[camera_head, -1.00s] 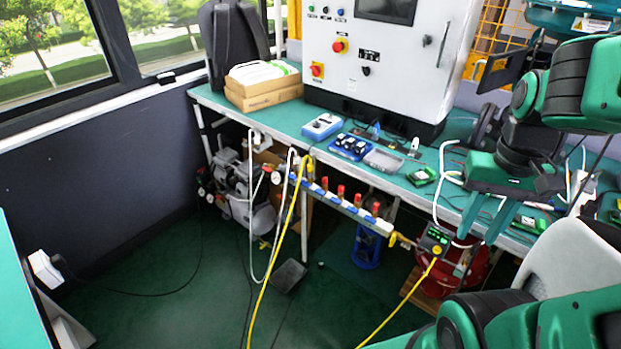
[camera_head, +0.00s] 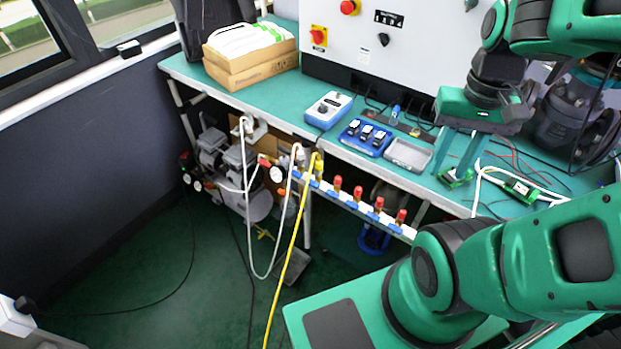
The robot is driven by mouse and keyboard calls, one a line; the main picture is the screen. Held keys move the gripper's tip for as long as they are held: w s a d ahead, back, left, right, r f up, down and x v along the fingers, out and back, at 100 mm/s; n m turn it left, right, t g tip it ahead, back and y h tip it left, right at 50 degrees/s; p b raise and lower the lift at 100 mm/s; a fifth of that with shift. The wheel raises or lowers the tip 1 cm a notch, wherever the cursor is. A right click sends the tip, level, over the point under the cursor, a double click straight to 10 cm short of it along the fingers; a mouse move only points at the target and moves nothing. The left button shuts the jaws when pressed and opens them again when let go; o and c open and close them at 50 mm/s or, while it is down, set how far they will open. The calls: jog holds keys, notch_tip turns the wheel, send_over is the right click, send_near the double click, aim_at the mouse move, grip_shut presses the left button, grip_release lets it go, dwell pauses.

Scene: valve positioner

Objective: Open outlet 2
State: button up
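The outlet manifold (camera_head: 350,200) is a white and blue bar along the front edge of the bench. Several valves with red handles stand up from it, among them one at the left (camera_head: 337,183), one in the middle (camera_head: 358,193) and one at the right end (camera_head: 401,216). I cannot read any numbers, so I cannot tell which is outlet 2. The handles look upright. My gripper (camera_head: 450,176) points down over the bench at the right of the manifold, apart from it. My arm hides the area right of the manifold.
The green bench (camera_head: 255,98) carries a blue meter (camera_head: 328,110), a blue tray (camera_head: 365,137), a grey tray (camera_head: 408,154) and cardboard boxes (camera_head: 250,62). A yellow hose (camera_head: 290,255) and a white hose (camera_head: 249,235) hang left of the manifold. The floor at left is mostly clear.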

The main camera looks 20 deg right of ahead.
jog(key=shift+o, duration=0.9)
jog(key=shift+s+a+r, duration=0.1)
jog(key=shift+s+r, duration=0.05)
jog(key=shift+r, duration=0.05)
jog(key=n+h, duration=0.8)
jog(key=n, duration=1)
send_over(313, 183)
jog(key=s, duration=0.5)
notch_tip(313, 183, down, 19)
jog(key=a+f+n+t+h, duration=0.75)
jog(key=a+n+t, duration=0.2)
jog(key=n, duration=0.35)
jog(key=shift+t, duration=0.35)
jog(key=x, duration=1)
jog(key=shift+s+d+f, duration=0.2)
jog(key=shift+d+f, duration=0.05)
jog(key=shift+d, duration=0.3)
